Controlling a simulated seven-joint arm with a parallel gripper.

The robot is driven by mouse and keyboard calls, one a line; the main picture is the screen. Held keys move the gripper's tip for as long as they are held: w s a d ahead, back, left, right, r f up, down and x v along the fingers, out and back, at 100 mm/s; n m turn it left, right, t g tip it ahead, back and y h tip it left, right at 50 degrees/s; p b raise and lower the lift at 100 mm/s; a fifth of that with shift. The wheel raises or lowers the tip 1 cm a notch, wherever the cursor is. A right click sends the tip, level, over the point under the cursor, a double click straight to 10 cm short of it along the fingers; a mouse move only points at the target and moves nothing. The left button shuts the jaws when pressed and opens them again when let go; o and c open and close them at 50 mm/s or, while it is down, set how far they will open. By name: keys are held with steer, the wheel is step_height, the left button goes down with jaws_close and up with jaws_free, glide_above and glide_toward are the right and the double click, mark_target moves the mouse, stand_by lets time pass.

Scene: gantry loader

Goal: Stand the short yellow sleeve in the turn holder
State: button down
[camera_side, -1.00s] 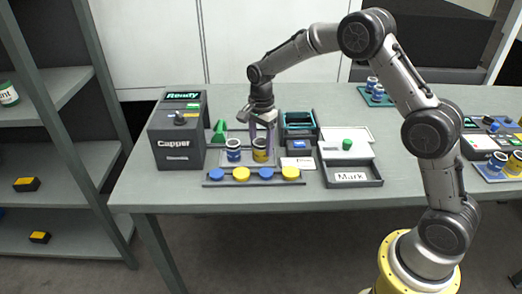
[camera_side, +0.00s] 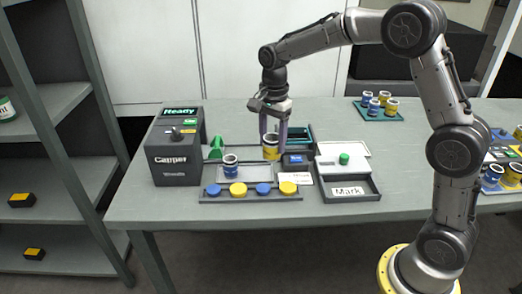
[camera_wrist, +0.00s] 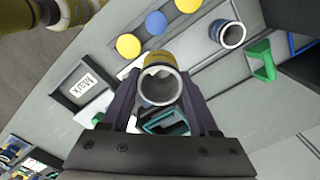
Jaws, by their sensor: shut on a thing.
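My gripper (camera_side: 272,144) is shut on the yellow sleeve (camera_side: 271,152) and holds it upright above the bench, near the back of the flat grey tray. In the wrist view the sleeve (camera_wrist: 158,88) sits between the two fingers of my gripper (camera_wrist: 160,92), its open end facing the camera. I cannot tell for sure which fixture is the turn holder. A green angled piece (camera_side: 216,147) stands by the Capper and also shows in the wrist view (camera_wrist: 260,59).
A blue sleeve (camera_side: 231,166) stands on the grey tray (camera_side: 254,172). A rail of blue and yellow caps (camera_side: 238,189) lies in front.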

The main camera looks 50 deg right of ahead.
steer(key=s+r, duration=0.3)
steer(key=s, duration=0.5)
steer(key=w+d+r+n, duration=0.4)
steer(key=w+d+n, duration=0.4)
steer(key=w+d, duration=0.4)
steer(key=shift+m, duration=0.4)
steer(key=shift+w+d+f, duration=0.15)
steer(key=shift+d+f, duration=0.75)
steer(key=shift+f, duration=1.2)
steer(key=shift+w+d+f, duration=0.1)
steer(key=shift+d+f, duration=0.75)
steer(key=shift+f, duration=1.3)
steer(key=shift+w+d+f, duration=0.15)
steer(key=shift+d+f, duration=0.75)
steer(key=shift+f, duration=1.2)
steer(key=shift+f, duration=0.15)
